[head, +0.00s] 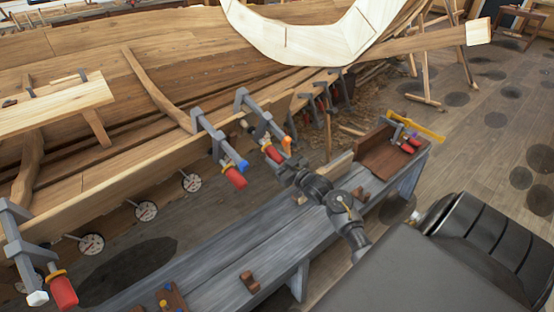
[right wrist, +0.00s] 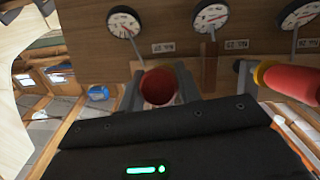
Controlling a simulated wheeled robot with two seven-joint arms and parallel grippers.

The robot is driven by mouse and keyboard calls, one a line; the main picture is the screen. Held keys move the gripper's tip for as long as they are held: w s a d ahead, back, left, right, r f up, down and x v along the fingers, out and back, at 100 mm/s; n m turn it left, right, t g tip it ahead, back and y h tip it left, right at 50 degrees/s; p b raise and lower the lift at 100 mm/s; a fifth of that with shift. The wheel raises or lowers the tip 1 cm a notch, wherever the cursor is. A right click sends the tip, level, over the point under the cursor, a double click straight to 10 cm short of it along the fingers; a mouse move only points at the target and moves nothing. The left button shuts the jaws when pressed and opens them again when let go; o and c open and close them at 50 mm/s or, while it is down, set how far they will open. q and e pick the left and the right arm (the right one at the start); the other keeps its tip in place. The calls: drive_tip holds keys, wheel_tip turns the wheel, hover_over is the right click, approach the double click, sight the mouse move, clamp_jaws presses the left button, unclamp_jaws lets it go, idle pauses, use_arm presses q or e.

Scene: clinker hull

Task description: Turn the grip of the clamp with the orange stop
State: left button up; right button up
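The clamp with the orange stop (head: 287,144) sits on the hull's plank edge, right of the middle clamp. Its red grip (head: 273,154) points down toward my right gripper (head: 284,165). In the right wrist view, a red grip (right wrist: 158,87) shows end-on between the two grey fingers of that gripper (right wrist: 160,85). The fingers lie close along both sides; I cannot tell whether they press on it. The orange stop is not visible in the wrist view. My left gripper is out of view.
A clamp with a blue stop (head: 243,164) hangs just left, and one with a white stop (head: 38,298) at far left. Another red grip with a yellow collar (right wrist: 290,82) is close in the wrist view. A grey bench (head: 215,265) runs below.

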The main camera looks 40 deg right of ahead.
drive_tip(key=shift+c, duration=0.6)
drive_tip(key=shift+r+m+y+p, duration=0.1)
drive_tip(key=shift+m+y+p, duration=0.2)
drive_tip(key=shift+y+p, duration=0.25)
drive_tip(key=shift+m+y+p, duration=0.55)
drive_tip(key=shift+m+p, duration=0.05)
drive_tip(key=shift+m+y, duration=0.6)
drive_tip(key=shift+y, duration=0.2)
drive_tip(key=shift+m+y, duration=0.6)
drive_tip(key=shift+y, duration=0.2)
